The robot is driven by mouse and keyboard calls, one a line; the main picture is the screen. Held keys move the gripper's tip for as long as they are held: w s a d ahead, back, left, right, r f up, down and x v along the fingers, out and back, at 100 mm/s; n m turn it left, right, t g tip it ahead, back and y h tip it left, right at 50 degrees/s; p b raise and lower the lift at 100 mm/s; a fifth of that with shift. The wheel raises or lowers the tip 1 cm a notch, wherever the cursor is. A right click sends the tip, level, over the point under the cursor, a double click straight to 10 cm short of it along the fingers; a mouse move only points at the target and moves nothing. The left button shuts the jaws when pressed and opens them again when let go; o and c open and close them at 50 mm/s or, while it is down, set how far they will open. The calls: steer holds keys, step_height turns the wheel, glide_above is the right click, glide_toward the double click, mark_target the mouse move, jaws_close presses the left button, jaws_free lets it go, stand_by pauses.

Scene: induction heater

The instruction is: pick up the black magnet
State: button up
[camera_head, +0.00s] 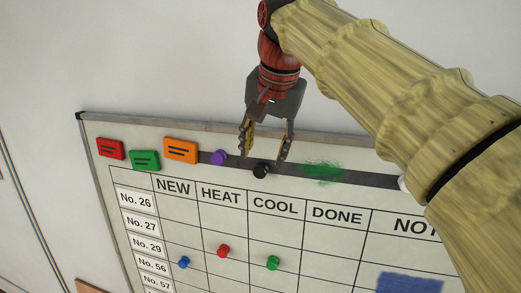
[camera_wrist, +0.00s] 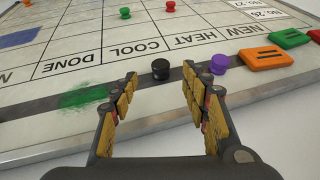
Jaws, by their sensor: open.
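The black magnet (camera_head: 261,171) is a small round knob on the dark strip along the top of the whiteboard (camera_head: 180,214). In the wrist view the black magnet (camera_wrist: 160,69) stands just beyond the fingertips, roughly midway between them. My gripper (camera_head: 265,157) is open and empty, with its fingers pointing down at the strip in the head view. In the wrist view the two yellow-padded fingers of my gripper (camera_wrist: 160,75) are spread to either side of the magnet. I cannot tell whether either fingertip touches the board.
A purple magnet (camera_head: 218,157) sits close left of the black one on the strip. Orange (camera_head: 181,150), green (camera_head: 145,160) and red (camera_head: 111,148) blocks lie further left. A green smudge (camera_head: 322,171) is to the right. Blue, red and green magnets sit in the grid below.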

mark_target(259, 171)
steer(key=shift+p+x, duration=0.5)
steer(key=shift+x, duration=3.1)
steer(key=shift+w, duration=0.1)
steer(key=shift+c, duration=1)
steer(key=c, duration=0.7)
steer(key=shift+r, duration=0.15)
